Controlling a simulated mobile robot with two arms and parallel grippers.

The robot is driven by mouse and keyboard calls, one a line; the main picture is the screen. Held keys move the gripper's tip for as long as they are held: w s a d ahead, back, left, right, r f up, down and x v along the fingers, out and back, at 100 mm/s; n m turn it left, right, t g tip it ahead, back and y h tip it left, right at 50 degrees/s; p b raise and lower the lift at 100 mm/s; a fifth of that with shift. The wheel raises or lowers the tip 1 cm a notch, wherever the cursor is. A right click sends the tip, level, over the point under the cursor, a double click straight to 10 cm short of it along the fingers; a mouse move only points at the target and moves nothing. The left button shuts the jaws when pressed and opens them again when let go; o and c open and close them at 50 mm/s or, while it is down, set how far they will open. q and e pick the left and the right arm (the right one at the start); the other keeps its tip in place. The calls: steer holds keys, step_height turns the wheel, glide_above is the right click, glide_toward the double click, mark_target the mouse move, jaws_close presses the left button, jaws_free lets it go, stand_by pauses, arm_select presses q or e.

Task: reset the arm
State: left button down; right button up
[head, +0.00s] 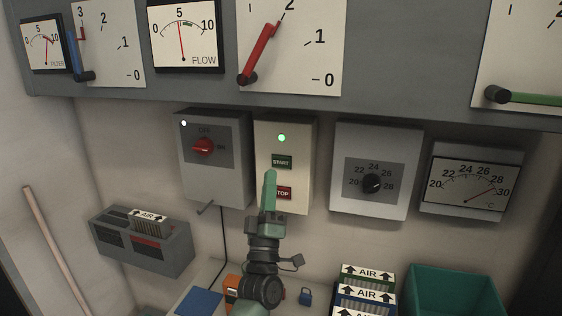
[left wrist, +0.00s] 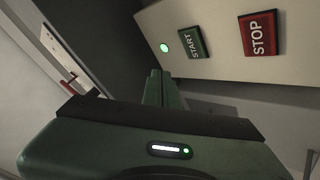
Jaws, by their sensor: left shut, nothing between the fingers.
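My left gripper (head: 269,180) is shut and empty. In the head view its green fingers point up in front of the start/stop box (head: 298,160), overlapping the left part of the red STOP button (head: 284,193). The green START button (head: 282,161) is just above the fingertips, and a green lamp (head: 281,138) glows above it. In the left wrist view the shut fingers (left wrist: 160,88) stand beside the box face, near the START button (left wrist: 193,42) and the lit lamp (left wrist: 164,47). I cannot tell whether the fingers touch the box. My right gripper is not in view.
A grey switch box (head: 213,175) with a red knob is left of the start/stop box. A dial box (head: 371,198) and a temperature gauge (head: 471,182) are right. Levers and gauges line the panel above.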

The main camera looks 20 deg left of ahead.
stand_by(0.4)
arm_select(q)
steer(key=s+d+f+m+g+h, duration=0.25)
steer(key=s+f+m+g, duration=0.2)
steer(key=f, duration=0.45)
steer(key=s+d+f+m+g+h, duration=0.1)
steer(key=s+f+m+g+h, duration=0.3)
steer(key=f, duration=0.5)
steer(key=s+d+f+m+g+h, duration=0.2)
steer(key=s+f+m+g, duration=0.25)
steer(key=f, duration=0.45)
steer(key=s+a+f+m+g+y, duration=0.1)
steer(key=s+a+f+g, duration=0.15)
steer(key=s, duration=0.65)
steer(key=s+a+f+m+g+y, duration=0.15)
steer(key=s+f+g, duration=0.25)
steer(key=s, duration=0.5)
steer(key=s+a+f+m+g+y, duration=0.1)
steer(key=s+a+f+g, duration=0.25)
steer(key=s, duration=0.55)
step_height(320, 180, down, 28)
steer(key=s+d+g+b, duration=0.1)
steer(key=b, duration=0.1)
steer(key=s+a+f+g+b, duration=0.1)
steer(key=s+a+f, duration=0.1)
steer(key=s+f, duration=1.5)
steer(key=shift+s+a+f+g+b, duration=0.2)
steer(key=shift+a+f+g+b, duration=0.15)
steer(key=shift+f, duration=0.3)
